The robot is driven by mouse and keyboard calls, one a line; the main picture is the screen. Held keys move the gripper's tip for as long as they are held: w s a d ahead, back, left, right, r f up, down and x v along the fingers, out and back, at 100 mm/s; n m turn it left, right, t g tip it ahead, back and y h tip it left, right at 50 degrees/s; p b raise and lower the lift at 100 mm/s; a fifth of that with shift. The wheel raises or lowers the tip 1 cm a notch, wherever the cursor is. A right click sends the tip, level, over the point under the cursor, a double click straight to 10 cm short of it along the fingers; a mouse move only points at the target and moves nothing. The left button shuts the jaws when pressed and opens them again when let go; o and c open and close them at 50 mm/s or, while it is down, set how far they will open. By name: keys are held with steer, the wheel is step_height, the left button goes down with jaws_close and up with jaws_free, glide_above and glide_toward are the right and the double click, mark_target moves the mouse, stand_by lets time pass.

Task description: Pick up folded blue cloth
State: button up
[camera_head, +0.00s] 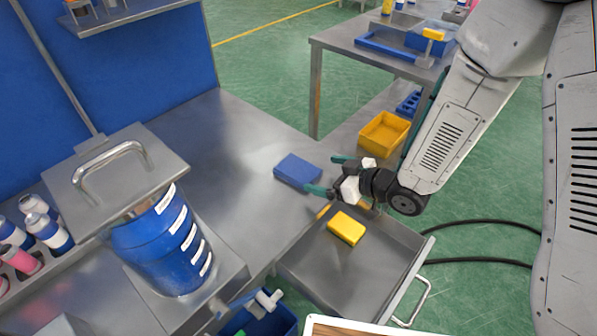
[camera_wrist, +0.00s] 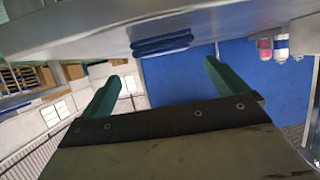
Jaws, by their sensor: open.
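The folded blue cloth (camera_head: 297,172) lies flat on the steel bench near its right edge. In the wrist view the cloth (camera_wrist: 162,45) shows as stacked blue layers against the bench, which appears at the top of the picture. My gripper (camera_head: 322,174) has green fingers and is just right of the cloth in the head view. Its fingers are spread with nothing between them, and they also show in the wrist view (camera_wrist: 158,82). One fingertip appears close to the cloth's right edge; I cannot tell whether it touches.
A steel tray (camera_head: 310,265) with a yellow block (camera_head: 346,228) sits below the bench's right edge. A blue lidded container (camera_head: 165,240) stands at left beside several bottles (camera_head: 45,228). A yellow bin (camera_head: 384,133) is behind my gripper. The bench left of the cloth is clear.

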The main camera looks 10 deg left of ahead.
mark_target(300, 170)
steer(key=x, duration=0.7)
steer(key=shift+s+a+f, duration=0.1)
steer(key=shift+s+a, duration=0.1)
steer(key=shift+a, duration=0.35)
steer(key=c, duration=1.1)
